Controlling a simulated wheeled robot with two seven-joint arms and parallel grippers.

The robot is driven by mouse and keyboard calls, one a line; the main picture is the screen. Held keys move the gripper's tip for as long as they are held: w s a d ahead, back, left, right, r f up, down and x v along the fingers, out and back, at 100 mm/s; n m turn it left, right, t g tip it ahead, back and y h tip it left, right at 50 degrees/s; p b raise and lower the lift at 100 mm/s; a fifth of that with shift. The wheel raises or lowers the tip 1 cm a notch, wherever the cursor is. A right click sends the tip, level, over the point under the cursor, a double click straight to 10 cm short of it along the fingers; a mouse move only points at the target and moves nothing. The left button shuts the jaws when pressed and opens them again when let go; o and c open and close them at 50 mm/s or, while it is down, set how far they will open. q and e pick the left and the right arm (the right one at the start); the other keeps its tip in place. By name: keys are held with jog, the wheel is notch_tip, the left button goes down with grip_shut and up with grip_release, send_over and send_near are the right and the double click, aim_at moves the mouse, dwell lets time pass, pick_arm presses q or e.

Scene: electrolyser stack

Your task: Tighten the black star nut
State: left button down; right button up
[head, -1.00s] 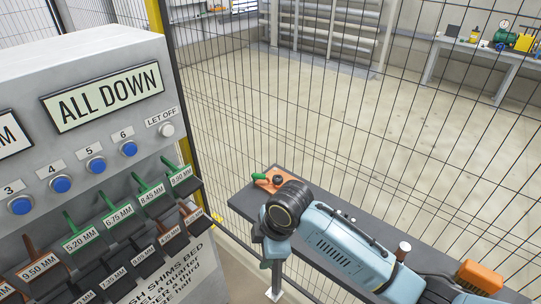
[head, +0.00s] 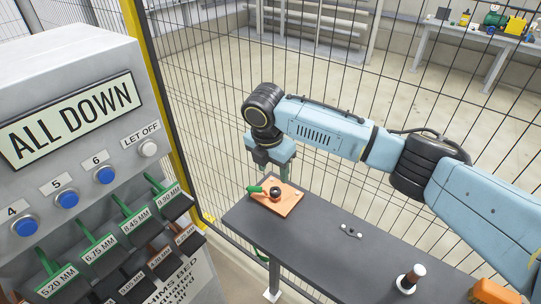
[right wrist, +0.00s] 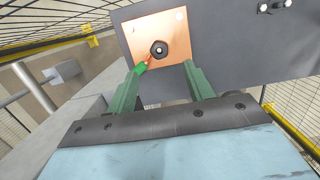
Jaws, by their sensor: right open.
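My right gripper (head: 268,172) is just beyond the plate, fingers pointing down, apart from the nut. In the right wrist view the gripper (right wrist: 162,68) is open and empty, and the black nut (right wrist: 159,48) shows between and beyond its fingertips. My left gripper is out of view.
The grey bench (head: 330,255) also carries small fittings (head: 350,230), a brown-topped upright piece (head: 411,277) and an orange item (head: 490,291). A wire fence (head: 210,110) runs behind it. A grey cabinet (head: 75,150) with buttons and green-handled shims stands at the left.

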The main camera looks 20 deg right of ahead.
aim_at(276, 191)
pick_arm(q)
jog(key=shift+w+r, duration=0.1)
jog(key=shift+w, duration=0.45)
pick_arm(e)
jog(key=f, duration=0.5)
jog(key=w+d+f, duration=0.1)
jog(key=f, duration=0.2)
jog(key=shift+f, duration=0.15)
grip_shut()
jog(key=shift+a+m+p, duration=0.1)
jog(key=shift+m+p, duration=0.8)
jog(key=shift+m, duration=0.1)
jog(key=shift+m+g+p, duration=0.3)
jog(key=shift+m+p, duration=0.25)
jog(key=shift+m, duration=0.45)
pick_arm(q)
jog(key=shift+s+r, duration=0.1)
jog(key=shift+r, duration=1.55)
pick_arm(e)
jog(key=shift+m, duration=0.9)
pick_arm(q)
jog(key=shift+p, duration=0.3)
